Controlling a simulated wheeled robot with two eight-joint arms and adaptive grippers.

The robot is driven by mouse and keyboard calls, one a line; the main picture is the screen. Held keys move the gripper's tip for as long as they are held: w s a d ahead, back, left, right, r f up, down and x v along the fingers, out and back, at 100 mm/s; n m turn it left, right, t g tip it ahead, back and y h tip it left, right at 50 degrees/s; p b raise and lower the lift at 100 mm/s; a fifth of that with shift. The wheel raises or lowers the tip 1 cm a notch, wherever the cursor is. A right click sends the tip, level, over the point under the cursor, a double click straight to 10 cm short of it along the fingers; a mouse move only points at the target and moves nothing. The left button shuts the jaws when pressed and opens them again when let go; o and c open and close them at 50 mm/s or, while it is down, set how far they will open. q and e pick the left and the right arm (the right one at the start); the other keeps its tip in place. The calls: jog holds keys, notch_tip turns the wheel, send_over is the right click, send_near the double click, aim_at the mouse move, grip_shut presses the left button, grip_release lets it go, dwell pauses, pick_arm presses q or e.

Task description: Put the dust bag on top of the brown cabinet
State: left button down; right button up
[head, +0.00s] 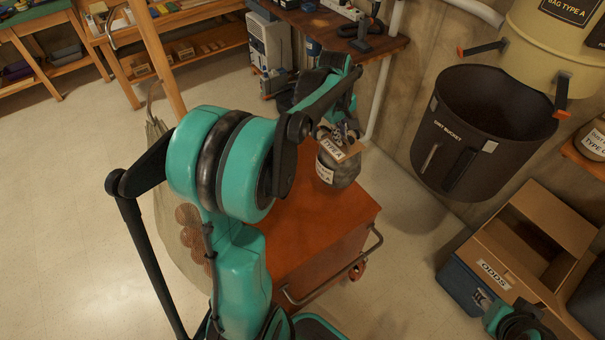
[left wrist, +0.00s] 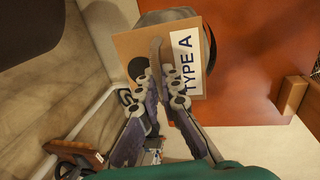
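The dust bag (head: 341,172) is a grey rounded bag with a cardboard collar marked TYPE A. In the left wrist view, the collar (left wrist: 135,45) hides most of the bag. My left gripper (head: 338,130) is shut on the collar, its fingertips (left wrist: 162,78) closed at the collar's edge. The brown cabinet (head: 318,222) is a low orange-brown unit with a side handle. The bag is over the far end of its top in the head view; whether it touches the top I cannot tell. The cabinet top (left wrist: 262,60) shows behind the bag in the wrist view.
A black dust bucket (head: 480,135) hangs under a tan drum on the wall at right. An open cardboard box (head: 510,255) marked ODDS stands beside a blue case (head: 462,283). A workbench (head: 335,28) with tools is behind. The visible cabinet top is otherwise clear.

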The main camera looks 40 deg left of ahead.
pick_arm(q)
jog(key=s+a+f+b, duration=0.5)
jog(key=s+f, duration=0.4)
jog(key=f, duration=0.1)
jog(key=shift+a, duration=0.3)
jog(key=shift+f, duration=0.1)
jog(key=c, duration=2)
grip_release()
jog(key=shift+f, duration=0.15)
jog(key=o, duration=0.3)
